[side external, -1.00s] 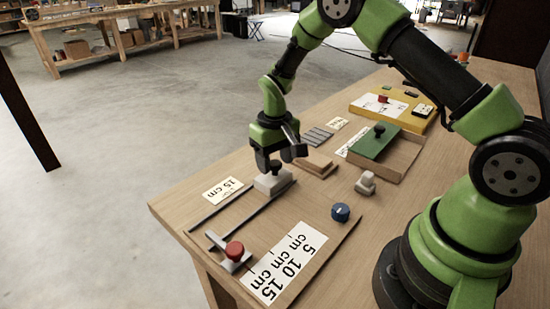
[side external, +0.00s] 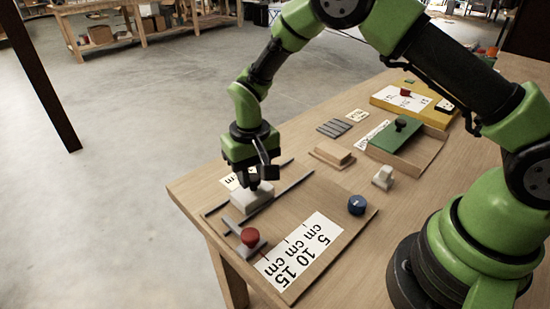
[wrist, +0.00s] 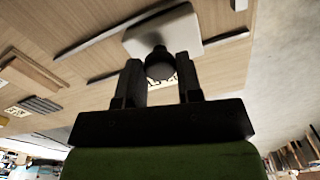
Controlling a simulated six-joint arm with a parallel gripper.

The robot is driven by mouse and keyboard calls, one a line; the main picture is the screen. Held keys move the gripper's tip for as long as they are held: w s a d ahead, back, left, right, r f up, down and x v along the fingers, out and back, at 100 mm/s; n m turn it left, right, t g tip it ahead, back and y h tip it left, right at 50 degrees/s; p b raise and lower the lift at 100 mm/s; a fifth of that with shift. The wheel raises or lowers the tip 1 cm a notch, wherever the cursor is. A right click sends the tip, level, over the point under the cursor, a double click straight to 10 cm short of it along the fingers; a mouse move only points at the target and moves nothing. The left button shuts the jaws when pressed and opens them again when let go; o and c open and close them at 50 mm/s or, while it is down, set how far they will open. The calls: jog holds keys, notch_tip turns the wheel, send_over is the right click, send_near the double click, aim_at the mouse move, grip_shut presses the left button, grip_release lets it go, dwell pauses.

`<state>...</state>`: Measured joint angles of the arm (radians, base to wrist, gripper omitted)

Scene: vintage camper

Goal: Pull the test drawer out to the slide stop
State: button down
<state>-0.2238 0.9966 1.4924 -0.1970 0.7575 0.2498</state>
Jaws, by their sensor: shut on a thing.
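A pale drawer-like block (side external: 250,198) with a black knob sits between two dark slide rails (side external: 295,182) on the bench. It is roughly midway along them. My gripper (side external: 258,180) is above the block, shut on the knob. In the wrist view the black knob (wrist: 159,64) is between the fingers of my gripper (wrist: 160,78), and the pale block (wrist: 165,33) lies just beyond. A grey crossbar with a red knob (side external: 249,238) stands near the front end of the rails. No drawer is labelled by name.
A white card marked 5, 10, 15 cm (side external: 300,249) lies beside the red knob. A blue dial (side external: 357,204), a white switch-like piece (side external: 383,177), a wooden block (side external: 332,153) and a green-topped box (side external: 393,136) stand farther back. The bench's left edge is near the rails.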

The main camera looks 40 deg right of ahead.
aim_at(240, 198)
jog(key=shift+a, duration=1.85)
jog(key=c, duration=0.8)
grip_release()
jog(key=shift+r, duration=0.15)
notch_tip(240, 198, up, 10)
jog(key=shift+f, duration=0.1)
